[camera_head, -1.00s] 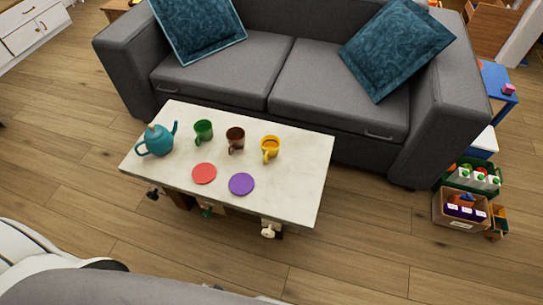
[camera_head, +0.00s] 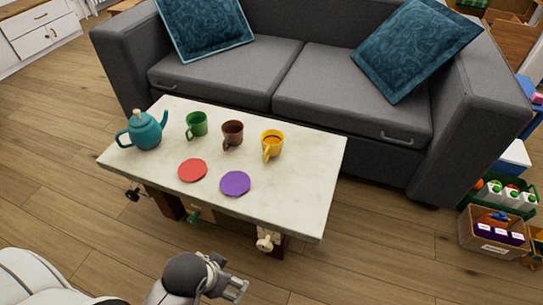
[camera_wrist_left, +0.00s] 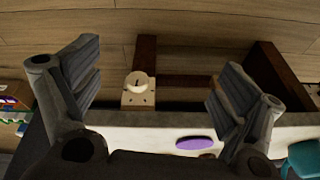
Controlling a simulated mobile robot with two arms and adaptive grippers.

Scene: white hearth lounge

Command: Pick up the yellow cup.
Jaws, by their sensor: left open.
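My left gripper (camera_head: 236,288) is low in front of the table, well apart from the yellow cup. In the left wrist view my left gripper (camera_wrist_left: 150,80) has its fingers wide apart with nothing between them. The yellow cup does not clearly show there. My right gripper is not in view.
A teal teapot (camera_head: 146,131) stands at the table's left end. A red disc (camera_head: 192,170) and a purple disc (camera_head: 235,183) lie near the front edge. A grey sofa (camera_head: 350,110) stands close behind the table. Knobs stick out below the tabletop (camera_head: 267,241). Boxes (camera_head: 495,235) stand at the right.

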